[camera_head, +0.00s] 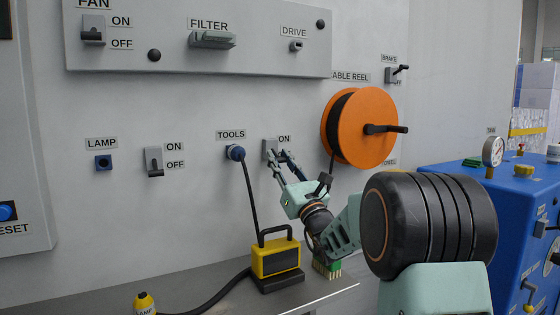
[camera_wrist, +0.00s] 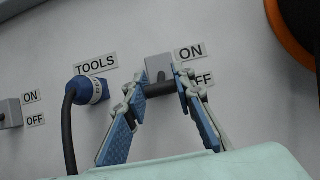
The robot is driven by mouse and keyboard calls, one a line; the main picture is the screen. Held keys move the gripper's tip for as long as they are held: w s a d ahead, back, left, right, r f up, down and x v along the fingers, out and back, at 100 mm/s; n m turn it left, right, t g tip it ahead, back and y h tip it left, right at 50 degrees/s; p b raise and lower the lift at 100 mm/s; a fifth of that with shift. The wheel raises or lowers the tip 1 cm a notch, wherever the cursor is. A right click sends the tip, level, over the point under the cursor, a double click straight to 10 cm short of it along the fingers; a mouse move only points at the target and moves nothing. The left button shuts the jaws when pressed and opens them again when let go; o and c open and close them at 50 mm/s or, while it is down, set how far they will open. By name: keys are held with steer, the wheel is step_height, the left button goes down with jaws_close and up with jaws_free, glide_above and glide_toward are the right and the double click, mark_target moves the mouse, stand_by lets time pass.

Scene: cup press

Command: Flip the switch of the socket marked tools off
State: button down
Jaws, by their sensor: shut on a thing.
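The tools switch is a grey plate (camera_wrist: 157,66) right of the TOOLS label (camera_wrist: 96,65). It also shows in the head view (camera_head: 268,147). My gripper (camera_wrist: 161,88) is shut on its dark lever, one finger on each side. The lever sits at the lower part of the plate, about level with the partly hidden OFF label (camera_wrist: 206,79). The ON label (camera_wrist: 190,53) is above. A blue plug (camera_wrist: 88,89) sits in the tools socket, left of my gripper. In the head view my gripper (camera_head: 280,157) reaches the wall; its fingers partly hide the switch.
An orange cable reel (camera_head: 375,125) hangs right of the switch. The plug's black cable (camera_head: 250,200) runs down to a yellow-black device (camera_head: 275,258) on the bench. The lamp switch (camera_head: 153,161) is further left. A blue machine (camera_head: 455,180) stands at right.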

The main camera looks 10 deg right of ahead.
steer(key=c, duration=1.6)
jaws_free()
steer(key=v, duration=1.2)
